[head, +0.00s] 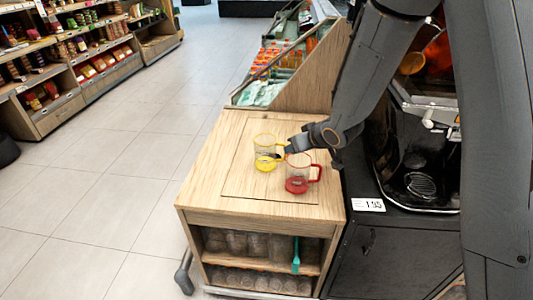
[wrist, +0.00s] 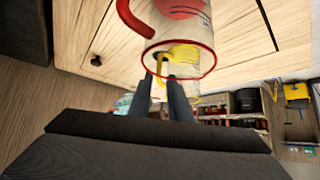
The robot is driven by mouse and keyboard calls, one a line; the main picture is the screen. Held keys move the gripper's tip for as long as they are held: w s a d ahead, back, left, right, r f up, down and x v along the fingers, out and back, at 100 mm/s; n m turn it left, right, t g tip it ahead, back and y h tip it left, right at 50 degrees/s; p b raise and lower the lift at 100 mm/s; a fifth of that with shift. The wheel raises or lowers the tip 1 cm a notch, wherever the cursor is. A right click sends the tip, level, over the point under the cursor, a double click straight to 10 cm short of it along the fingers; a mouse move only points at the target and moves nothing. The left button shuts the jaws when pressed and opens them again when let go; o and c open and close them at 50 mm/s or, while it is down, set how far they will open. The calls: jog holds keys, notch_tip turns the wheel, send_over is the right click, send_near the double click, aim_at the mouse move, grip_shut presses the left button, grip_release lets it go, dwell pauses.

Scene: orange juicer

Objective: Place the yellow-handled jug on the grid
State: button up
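The yellow-handled jug (head: 265,152), clear with a yellow base, stands upright on the wooden counter, its handle facing right toward my gripper. My gripper (head: 289,149) is at the handle's side; its fingers (wrist: 159,79) look apart in the wrist view, with yellow (wrist: 181,50) just beyond the tips. I see no clear grip on the handle. A red-handled jug (head: 297,172) stands nearer the front, close to my gripper; its red rim (wrist: 212,68) shows large in the wrist view. The grid (head: 420,184) is a dark slotted round in the juicer's bay at right.
The wooden counter (head: 215,185) is clear left of the jugs. Cups fill the shelves below (head: 255,245). A wooden panel (head: 312,80) rises behind. The black juicer (head: 400,150) with a price tag (head: 368,205) stands at right. Open floor lies left.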

aim_at(271, 153)
jog(key=shift+x, duration=2.3)
jog(key=shift+d, duration=0.1)
grip_shut()
jog(key=shift+r, duration=0.1)
